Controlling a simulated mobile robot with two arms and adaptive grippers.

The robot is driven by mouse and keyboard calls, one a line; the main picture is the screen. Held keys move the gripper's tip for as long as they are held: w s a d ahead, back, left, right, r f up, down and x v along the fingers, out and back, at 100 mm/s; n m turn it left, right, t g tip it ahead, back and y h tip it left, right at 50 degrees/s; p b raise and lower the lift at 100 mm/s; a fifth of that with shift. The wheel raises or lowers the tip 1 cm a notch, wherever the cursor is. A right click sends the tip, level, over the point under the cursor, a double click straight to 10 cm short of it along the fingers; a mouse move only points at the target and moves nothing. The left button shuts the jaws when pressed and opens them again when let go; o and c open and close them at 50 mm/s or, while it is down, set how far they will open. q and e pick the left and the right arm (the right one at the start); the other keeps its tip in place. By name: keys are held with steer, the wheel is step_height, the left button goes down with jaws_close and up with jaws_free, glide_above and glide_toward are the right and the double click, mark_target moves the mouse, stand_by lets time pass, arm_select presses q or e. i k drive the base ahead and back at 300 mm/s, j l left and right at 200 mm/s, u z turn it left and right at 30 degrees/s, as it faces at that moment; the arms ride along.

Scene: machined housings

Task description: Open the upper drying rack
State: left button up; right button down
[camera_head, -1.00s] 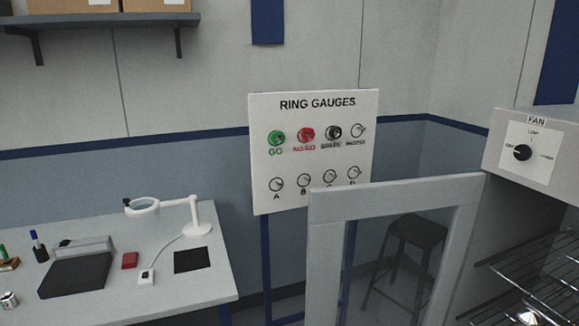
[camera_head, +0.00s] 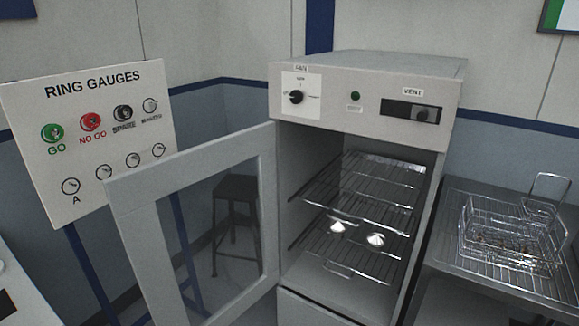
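The drying cabinet (camera_head: 367,100) stands right of the middle in the head view, with its glass-paned door (camera_head: 133,222) swung open to the left. Inside, the upper wire rack (camera_head: 345,190) appears to lie within the cabinet and looks empty. The lower wire rack (camera_head: 385,266) sits below it, with two small shiny parts (camera_head: 376,239) on it and a wire handle at its front. Neither of my grippers shows in this view.
A ring gauge board (camera_head: 100,165) stands at the left, partly behind the open door. A dark stool (camera_head: 236,187) is seen through the door's glass. At the right, a metal table (camera_head: 455,262) holds a wire basket (camera_head: 520,240) with small parts.

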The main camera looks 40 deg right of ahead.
mark_target(414, 168)
steer(key=i+j+z, duration=0.15)
steer(key=z, duration=1.7)
